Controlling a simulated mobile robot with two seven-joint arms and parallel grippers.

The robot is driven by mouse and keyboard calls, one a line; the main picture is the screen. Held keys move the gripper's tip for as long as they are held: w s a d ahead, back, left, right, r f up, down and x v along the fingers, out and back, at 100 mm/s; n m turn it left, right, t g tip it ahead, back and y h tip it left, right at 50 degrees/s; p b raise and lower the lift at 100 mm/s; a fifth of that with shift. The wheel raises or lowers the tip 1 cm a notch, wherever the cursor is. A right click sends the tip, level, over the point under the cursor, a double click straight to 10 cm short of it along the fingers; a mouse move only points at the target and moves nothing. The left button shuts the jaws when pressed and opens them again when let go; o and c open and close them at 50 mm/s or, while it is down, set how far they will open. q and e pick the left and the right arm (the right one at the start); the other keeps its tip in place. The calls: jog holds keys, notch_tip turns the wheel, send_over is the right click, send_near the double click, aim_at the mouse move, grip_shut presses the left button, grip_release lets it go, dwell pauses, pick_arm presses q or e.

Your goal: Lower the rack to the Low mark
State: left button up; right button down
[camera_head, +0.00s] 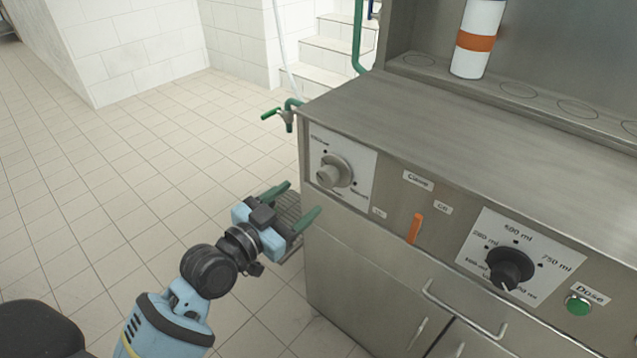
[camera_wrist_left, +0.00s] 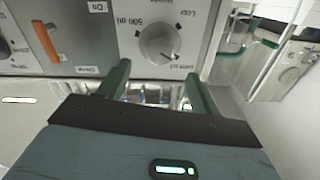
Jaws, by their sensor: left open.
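A silver knob (camera_head: 333,171) sits on a white plate at the left end of the steel machine's front. The knob also shows in the left wrist view (camera_wrist_left: 159,42), with a printed Low label (camera_wrist_left: 178,28) on its plate. Where its pointer stands is too small to tell. My left gripper (camera_head: 300,200) is open, its two green fingers apart, below and left of the knob and not touching it. In the wrist view the fingers (camera_wrist_left: 157,72) point at the panel just below the knob. A grey ribbed part (camera_head: 289,211), perhaps the rack, is partly hidden behind the gripper. My right gripper is not in view.
An orange lever (camera_head: 415,228), a black millilitre knob (camera_head: 510,267) and a green Dose button (camera_head: 578,305) sit farther right on the panel. A green tap (camera_head: 286,117) sticks out at the machine's left corner. The tiled floor (camera_head: 130,190) to the left is clear.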

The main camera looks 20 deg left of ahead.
aim_at(324, 181)
pick_arm(q)
jog(key=x, duration=0.7)
jog(key=shift+w+d+f, duration=0.1)
jog(key=shift+w+d, duration=0.05)
jog(key=shift+w, duration=0.15)
jog(key=c, duration=1)
jog(key=shift+o, duration=0.2)
jog(key=shift+n, duration=0.3)
